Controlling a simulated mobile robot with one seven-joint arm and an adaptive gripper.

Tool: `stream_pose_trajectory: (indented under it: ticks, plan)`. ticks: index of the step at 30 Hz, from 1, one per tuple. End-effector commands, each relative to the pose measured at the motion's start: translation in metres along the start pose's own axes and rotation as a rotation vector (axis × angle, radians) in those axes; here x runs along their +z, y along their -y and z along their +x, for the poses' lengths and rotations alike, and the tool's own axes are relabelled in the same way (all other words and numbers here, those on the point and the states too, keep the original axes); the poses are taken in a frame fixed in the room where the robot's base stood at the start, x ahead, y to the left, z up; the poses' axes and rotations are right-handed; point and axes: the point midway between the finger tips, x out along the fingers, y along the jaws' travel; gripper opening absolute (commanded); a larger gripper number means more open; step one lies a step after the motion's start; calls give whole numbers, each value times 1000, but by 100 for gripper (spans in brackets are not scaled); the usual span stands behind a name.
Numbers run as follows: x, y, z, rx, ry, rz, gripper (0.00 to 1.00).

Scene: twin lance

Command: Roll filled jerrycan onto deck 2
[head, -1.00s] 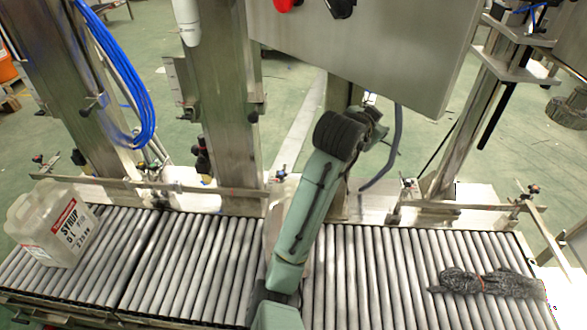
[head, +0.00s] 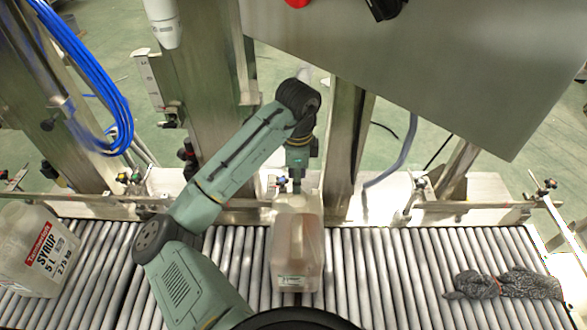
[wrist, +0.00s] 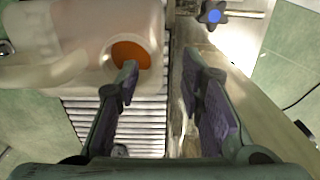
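A translucent jerrycan (head: 297,240) with a pinkish-brown tint stands on the middle rollers in the head view. In the wrist view its pale body (wrist: 80,45) fills the upper left, with a round orange-brown spot (wrist: 130,54) at its top. My gripper (head: 297,182) is at the can's far end in the head view. In the wrist view my gripper (wrist: 160,78) is open with nothing between its fingers; the left finger overlaps the orange-brown spot, and contact cannot be told. The roller deck (head: 380,265) carries no visible number.
A paler jerrycan labelled SYRUP 5 L (head: 40,250) stands on the left rollers. A dark grey glove-like bundle (head: 505,284) lies on the right rollers. A guide rail (head: 470,206) and steel posts line the far side. A large steel panel (head: 420,70) overhangs.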

Motion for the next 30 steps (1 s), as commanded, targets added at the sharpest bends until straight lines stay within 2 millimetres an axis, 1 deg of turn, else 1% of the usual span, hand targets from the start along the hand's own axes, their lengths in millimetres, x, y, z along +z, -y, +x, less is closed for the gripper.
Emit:
stream_pose_trajectory:
  ticks: [12,16,21,30]
  plan:
    - [-2,0,72,2,-5,-2,35]
    - [-1,0,88,1,-1,-2,35]
    - [-1,0,100,0,-1,-1,35]
    - [-1,0,102,-1,-2,-1,35]
